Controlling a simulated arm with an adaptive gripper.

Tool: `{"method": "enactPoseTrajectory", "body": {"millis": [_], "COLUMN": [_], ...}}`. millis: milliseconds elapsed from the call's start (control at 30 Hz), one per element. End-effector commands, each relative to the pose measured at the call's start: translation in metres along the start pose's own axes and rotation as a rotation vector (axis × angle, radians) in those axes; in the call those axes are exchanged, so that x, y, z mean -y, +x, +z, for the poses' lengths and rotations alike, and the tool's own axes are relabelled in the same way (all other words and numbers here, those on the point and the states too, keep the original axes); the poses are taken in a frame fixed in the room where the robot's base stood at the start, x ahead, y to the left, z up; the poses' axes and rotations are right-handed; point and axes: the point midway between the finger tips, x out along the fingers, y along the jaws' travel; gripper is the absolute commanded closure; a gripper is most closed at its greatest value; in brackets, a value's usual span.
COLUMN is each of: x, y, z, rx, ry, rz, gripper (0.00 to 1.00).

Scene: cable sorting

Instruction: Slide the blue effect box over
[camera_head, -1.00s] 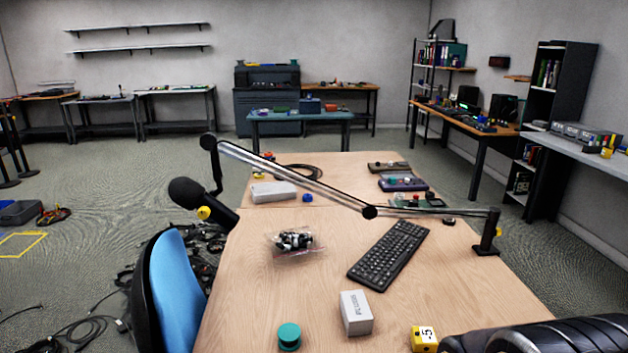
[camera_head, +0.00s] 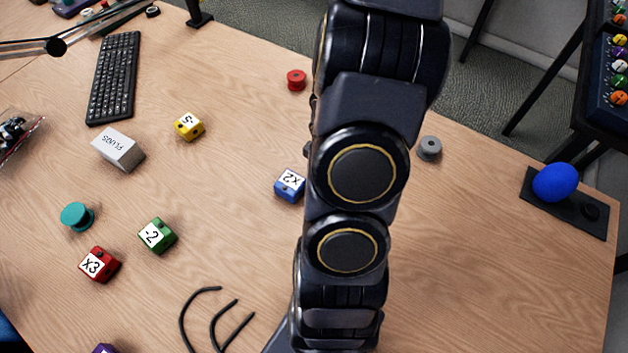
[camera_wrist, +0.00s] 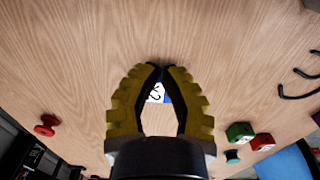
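The blue effect box (camera_head: 288,190), marked "x2", sits on the wooden table just left of my arm in the head view. In the wrist view, part of the blue box (camera_wrist: 167,95) shows through the gap between my fingers. My gripper (camera_wrist: 160,68) has yellow ribbed fingers that bow apart in the middle and come together at the tips. Nothing is held between the tips. The fingers hide much of the box in the wrist view. I cannot tell how far the tips are from it. The head view does not show the fingers clearly.
A green "-2" box (camera_head: 158,236), a red "x3" box (camera_head: 100,265) and a yellow box (camera_head: 189,127) lie left of the blue box. A red spool (camera_head: 296,79) and a grey spool (camera_head: 429,148) stand beyond. Black curved hooks (camera_head: 215,315) lie near the front. Table right of my arm is mostly clear.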

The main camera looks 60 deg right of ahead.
Motion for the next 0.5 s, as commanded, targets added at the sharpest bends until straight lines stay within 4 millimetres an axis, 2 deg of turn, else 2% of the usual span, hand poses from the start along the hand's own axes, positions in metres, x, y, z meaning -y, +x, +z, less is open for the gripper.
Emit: {"method": "enactPoseTrajectory", "body": {"millis": [500], "x": [0.002], "y": [0.072], "z": [0.002], "rx": [0.008], "ry": [-0.003], "rz": [-0.005], "gripper": [1.0]}}
